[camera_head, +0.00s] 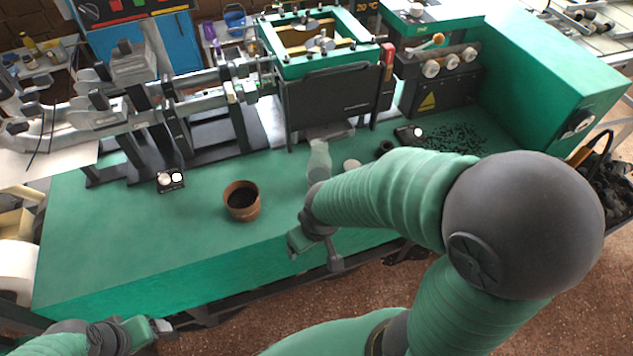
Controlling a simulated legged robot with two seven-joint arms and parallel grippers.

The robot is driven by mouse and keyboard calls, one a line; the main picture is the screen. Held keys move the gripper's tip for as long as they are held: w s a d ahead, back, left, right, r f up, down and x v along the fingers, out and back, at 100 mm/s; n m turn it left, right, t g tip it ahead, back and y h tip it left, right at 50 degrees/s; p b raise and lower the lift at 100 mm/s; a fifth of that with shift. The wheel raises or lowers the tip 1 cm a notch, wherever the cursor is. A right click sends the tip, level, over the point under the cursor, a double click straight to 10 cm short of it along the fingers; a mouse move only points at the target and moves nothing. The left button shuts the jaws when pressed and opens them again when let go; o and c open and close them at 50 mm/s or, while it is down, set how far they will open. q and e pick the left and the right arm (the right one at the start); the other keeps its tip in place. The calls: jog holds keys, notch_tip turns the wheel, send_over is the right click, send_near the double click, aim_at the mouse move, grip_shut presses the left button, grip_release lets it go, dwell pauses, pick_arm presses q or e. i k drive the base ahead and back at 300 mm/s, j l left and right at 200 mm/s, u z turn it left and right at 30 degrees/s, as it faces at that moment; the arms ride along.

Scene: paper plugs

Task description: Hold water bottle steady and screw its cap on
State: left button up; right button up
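A pale, translucent bottle (319,158) stands on the green bench top (130,235), close to the black machine front. Its lower part is partly hidden behind my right wrist. A small pale round disc (351,164), possibly the cap, lies on the bench just right of the bottle. My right gripper (317,254) hangs at the bench's front edge, nearer to me than the bottle; its fingers are apart with nothing seen between them. My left gripper (160,326) is low at the left, in front of the bench and away from the bottle; its finger gap is unclear.
A brown pot (241,200) stands on the bench left of the bottle. A small black device with white dials (170,180) is farther left. A black ring (384,148) and scattered black pellets (455,138) lie to the right. The bench's left front is clear.

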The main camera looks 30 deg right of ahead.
aim_at(319, 161)
jog(key=z, duration=1.35)
jog(key=i+l, duration=0.15)
jog(key=l, duration=0.15)
jog(key=i+l+u, duration=0.1)
jog(key=l, duration=0.25)
jog(key=i+l, duration=0.1)
jog(key=l, duration=0.25)
jog(key=i+l+u, duration=0.15)
jog(key=l, duration=0.15)
jog(key=i+l+u, duration=0.2)
jog(key=i+l, duration=0.35)
